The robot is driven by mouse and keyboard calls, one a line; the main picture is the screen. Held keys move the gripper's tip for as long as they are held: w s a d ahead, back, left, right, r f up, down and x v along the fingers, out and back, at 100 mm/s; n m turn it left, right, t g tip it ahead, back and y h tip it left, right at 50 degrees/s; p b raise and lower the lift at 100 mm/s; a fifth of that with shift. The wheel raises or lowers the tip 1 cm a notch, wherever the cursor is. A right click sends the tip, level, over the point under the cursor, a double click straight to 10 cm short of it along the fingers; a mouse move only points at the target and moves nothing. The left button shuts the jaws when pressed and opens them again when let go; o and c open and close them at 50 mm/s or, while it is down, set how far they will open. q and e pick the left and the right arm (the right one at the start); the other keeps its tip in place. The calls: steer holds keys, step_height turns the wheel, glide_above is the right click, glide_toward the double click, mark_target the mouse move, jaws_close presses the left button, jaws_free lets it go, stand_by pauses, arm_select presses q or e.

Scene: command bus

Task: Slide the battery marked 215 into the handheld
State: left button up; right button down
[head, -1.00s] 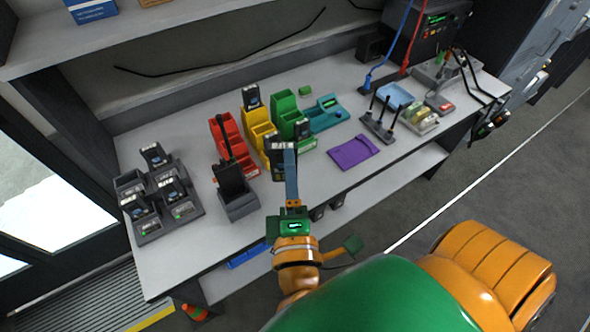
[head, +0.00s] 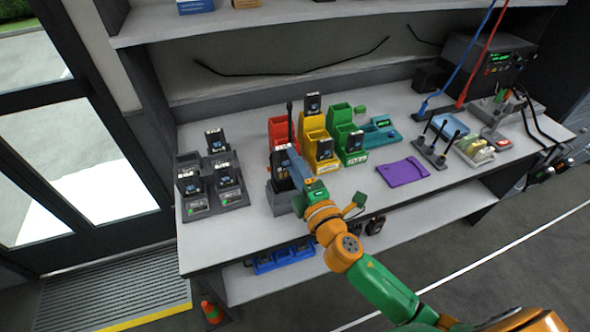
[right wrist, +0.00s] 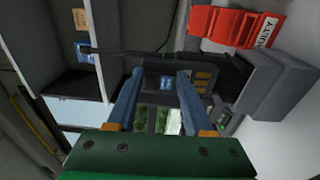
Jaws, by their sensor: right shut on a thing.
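My right gripper (head: 290,160) has blue fingers and is shut on a dark battery (right wrist: 160,82) with a blue label. I cannot read its number. The handheld (right wrist: 215,68), a dark body with a long antenna (head: 290,122), stands in a grey cradle (head: 279,200) near the bench's front left. The held battery is right at the handheld's near side in the head view, and my fingers partly cover both. In the right wrist view the battery lies close beside the handheld body. I cannot tell whether it touches or has entered it. My left gripper is not in view.
A grey rack (head: 233,196) with several batteries stands left. Red (head: 281,130), yellow (head: 312,123) and green (head: 339,117) bins stand behind and right of the handheld; the yellow and green ones hold batteries. A purple pad (head: 402,172) lies farther right.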

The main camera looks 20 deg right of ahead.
step_height(320, 180, down, 2)
steer(key=shift+w+d+f+b, duration=0.1)
steer(key=shift+b, duration=0.65)
steer(key=shift+f+b, duration=1.95)
steer(key=shift+b, duration=0.05)
steer(key=shift+f, duration=0.2)
steer(key=shift+c, duration=1)
jaws_free()
steer(key=shift+s+f+b, duration=0.15)
steer(key=shift+s+b, duration=0.15)
steer(key=shift+s, duration=0.15)
steer(key=b, duration=0.1)
glide_toward(290, 176)
steer(key=shift+s, duration=0.1)
